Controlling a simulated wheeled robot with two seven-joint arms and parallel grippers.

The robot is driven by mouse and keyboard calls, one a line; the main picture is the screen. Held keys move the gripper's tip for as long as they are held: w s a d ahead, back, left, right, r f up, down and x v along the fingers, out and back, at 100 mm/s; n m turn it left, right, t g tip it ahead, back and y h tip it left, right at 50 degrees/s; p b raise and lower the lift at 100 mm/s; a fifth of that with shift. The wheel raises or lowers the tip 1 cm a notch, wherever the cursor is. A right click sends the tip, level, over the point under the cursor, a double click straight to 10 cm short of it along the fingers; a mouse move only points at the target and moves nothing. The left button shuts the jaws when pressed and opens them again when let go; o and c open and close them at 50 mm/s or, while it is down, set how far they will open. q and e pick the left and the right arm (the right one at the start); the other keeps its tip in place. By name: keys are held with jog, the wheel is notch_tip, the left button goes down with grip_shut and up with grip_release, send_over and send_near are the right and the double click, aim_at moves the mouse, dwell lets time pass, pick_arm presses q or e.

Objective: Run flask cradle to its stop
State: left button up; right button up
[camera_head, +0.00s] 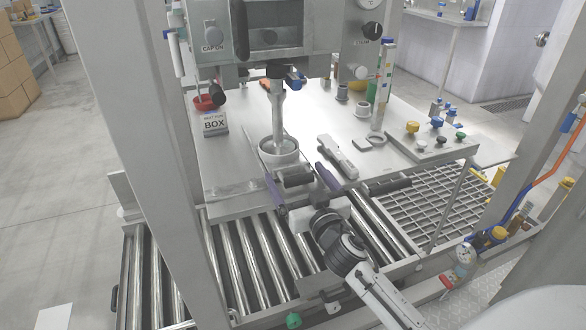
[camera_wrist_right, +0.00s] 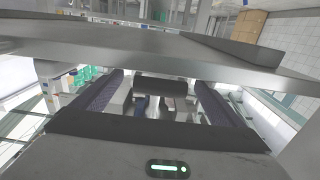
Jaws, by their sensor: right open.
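A white round cup-like holder (camera_head: 278,152), which looks like the flask cradle, sits on the steel table below the vertical filling nozzle (camera_head: 278,112). A short dark cylindrical handle (camera_head: 296,179) lies in front of it, near the table's front edge. My right gripper (camera_head: 295,172) is open, with its two purple-padded fingers on either side of this handle. In the right wrist view, the fingers (camera_wrist_right: 160,82) stand wide apart with a dark bar (camera_wrist_right: 160,88) between them. I cannot tell whether either finger touches the handle. My left gripper is not in view.
A roller conveyor (camera_head: 255,262) runs below the table (camera_head: 233,172). A light grey tool (camera_head: 337,157) lies right of the cradle, and another dark bar (camera_head: 390,187) is at the table's edge. A steel post (camera_head: 165,130) rises at left.

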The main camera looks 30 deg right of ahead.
aim_at(293, 170)
jog(key=shift+x, duration=1.6)
jog(key=shift+c, duration=0.4)
